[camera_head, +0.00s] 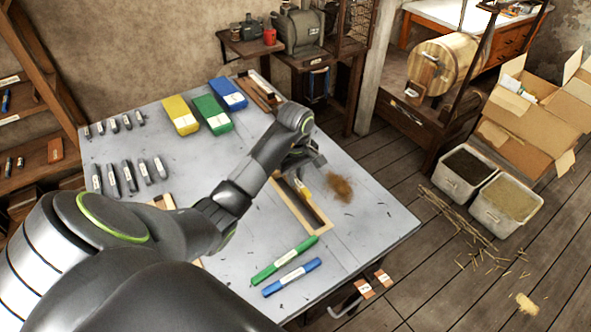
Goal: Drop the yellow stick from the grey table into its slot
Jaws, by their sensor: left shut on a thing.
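The yellow stick (304,190) is partly visible below my left gripper (303,170), inside or just above a narrow wooden tray (319,216) on the grey table (366,226). My left gripper is shut on the stick; its fingers and wrist hide much of it. I cannot tell whether the stick touches the tray. A yellow block (181,115) with a white label lies at the back of the table; no slot can be made out clearly. My right gripper is not in view.
Green (284,260) and blue (291,278) sticks lie near the front edge. A green block (212,114) and a blue block (228,92) lie beside the yellow block. Several dark tools (129,176) line the left. Brown shavings (341,189) lie right of the tray.

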